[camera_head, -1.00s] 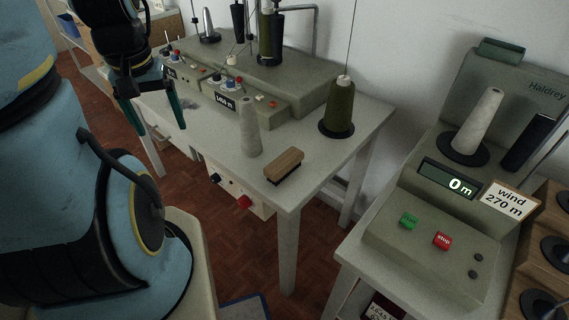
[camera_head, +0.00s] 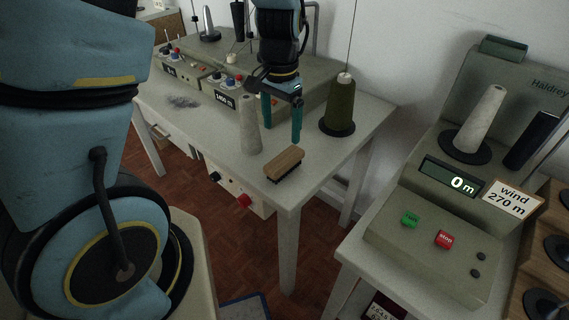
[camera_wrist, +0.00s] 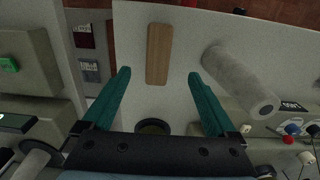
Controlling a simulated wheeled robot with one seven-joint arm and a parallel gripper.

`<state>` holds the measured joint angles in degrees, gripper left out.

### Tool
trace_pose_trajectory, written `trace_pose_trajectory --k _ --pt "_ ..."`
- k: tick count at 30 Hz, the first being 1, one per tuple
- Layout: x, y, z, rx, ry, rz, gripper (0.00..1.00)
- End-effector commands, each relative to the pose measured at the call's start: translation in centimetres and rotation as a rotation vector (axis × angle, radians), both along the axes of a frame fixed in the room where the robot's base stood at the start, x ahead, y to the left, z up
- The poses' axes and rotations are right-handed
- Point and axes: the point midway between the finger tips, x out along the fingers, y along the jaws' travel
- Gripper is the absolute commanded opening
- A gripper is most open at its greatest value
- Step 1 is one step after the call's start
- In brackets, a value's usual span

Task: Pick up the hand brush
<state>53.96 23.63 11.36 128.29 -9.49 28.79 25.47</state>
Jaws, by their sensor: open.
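The hand brush (camera_head: 285,162) has a wooden back and dark bristles. It lies bristles down near the front corner of the grey-white table (camera_head: 333,150). In the wrist view its wooden back (camera_wrist: 159,54) shows beyond and between my fingertips. My gripper (camera_head: 282,120) has two teal fingers, apart and empty, above the table behind the brush. It also shows in the wrist view (camera_wrist: 160,75), with nothing between the fingers.
A pale grey thread cone (camera_head: 248,125) stands close to the left of the brush. An olive thread cone (camera_head: 339,106) stands behind it to the right. A grey lint tuft (camera_head: 183,102) lies at the left. A winding machine (camera_head: 432,235) stands on a separate table at right.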

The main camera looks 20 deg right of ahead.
Motion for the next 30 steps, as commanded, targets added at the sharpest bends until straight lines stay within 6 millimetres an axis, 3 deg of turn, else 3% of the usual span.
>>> trace_pose_trajectory --k 9,18,30 --pt "-0.1 -0.1 -4.3 0.004 0.003 -0.005 0.93" --pt "0.0 -0.3 -6.2 0.003 0.001 -0.003 0.93" --pt "0.1 -0.8 -10.4 0.002 0.001 -0.004 0.93"
